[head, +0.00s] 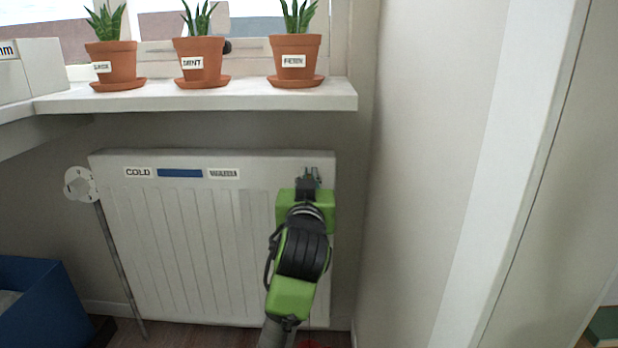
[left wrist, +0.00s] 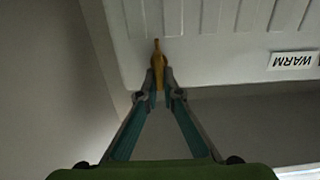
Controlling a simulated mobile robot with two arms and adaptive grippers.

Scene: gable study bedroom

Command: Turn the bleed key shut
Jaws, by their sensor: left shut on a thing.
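The white radiator (head: 190,240) hangs under the sill and also fills the top of the left wrist view (left wrist: 215,50). My left gripper (head: 311,178) is at its upper right corner, with the arm coming from below. In the left wrist view the fingers (left wrist: 158,86) are shut on the brass-coloured bleed key (left wrist: 157,58), whose narrow end points at the radiator panel. In the head view the gripper hides the key. My right gripper is in neither view.
The white sill (head: 220,98) juts out above the radiator and bears three potted plants (head: 295,60). A wall stands close on the right. A white round disc on a rod (head: 80,184) is at the radiator's left, above a blue box (head: 45,310). A COLD label (head: 138,172) is on the radiator.

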